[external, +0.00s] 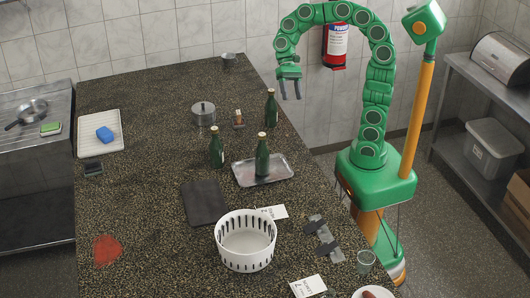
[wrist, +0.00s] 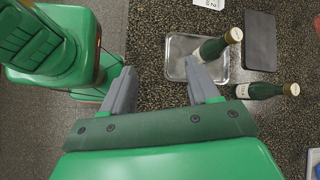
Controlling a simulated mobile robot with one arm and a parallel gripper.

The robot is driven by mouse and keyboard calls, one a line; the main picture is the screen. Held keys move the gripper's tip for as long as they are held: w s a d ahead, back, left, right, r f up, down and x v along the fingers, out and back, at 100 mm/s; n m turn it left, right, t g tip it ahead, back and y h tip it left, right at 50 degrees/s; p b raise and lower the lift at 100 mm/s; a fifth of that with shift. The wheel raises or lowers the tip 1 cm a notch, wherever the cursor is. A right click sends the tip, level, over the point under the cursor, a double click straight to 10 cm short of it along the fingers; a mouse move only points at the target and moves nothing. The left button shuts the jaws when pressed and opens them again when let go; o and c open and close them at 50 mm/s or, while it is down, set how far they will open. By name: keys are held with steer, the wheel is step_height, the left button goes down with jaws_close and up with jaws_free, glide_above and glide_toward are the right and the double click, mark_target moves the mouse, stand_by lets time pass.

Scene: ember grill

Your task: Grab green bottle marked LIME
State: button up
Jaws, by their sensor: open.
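Three green bottles stand on the speckled counter. One bottle (external: 262,158) is on a metal tray (external: 283,174), one (external: 216,150) is left of the tray, and one (external: 271,110) is further back near the right edge. Their label words are too small to read, so I cannot tell which is LIME. My gripper (external: 291,97) is open and empty, raised above the counter's right edge near the back bottle. In the wrist view my gripper (wrist: 163,86) shows the tray bottle (wrist: 212,48) and the left bottle (wrist: 262,91) beyond its right finger. The back bottle is not seen there.
The counter (external: 140,190) holds a dark mat (external: 205,203), a white basket (external: 246,262), a lidded pot (external: 203,114), a small wooden-looking item (external: 239,119) and a white tray (external: 101,145) with a blue sponge (external: 104,134). The left middle of the counter is mostly clear.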

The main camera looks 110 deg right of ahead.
steer(key=s+d+f+m+t+y, duration=0.15)
steer(key=d+m+t, duration=0.8)
steer(key=d, duration=1.35)
steer(key=m+g, duration=0.1)
steer(key=m, duration=0.1)
glide_toward(271, 90)
steer(key=x, duration=0.3)
steer(key=shift+f+x, duration=0.25)
steer(key=shift+x, duration=1.6)
steer(key=shift+f+x, duration=0.25)
steer(key=shift+x, duration=1.6)
steer(key=shift+s+d, duration=0.1)
steer(key=shift+s, duration=0.1)
jaws_close()
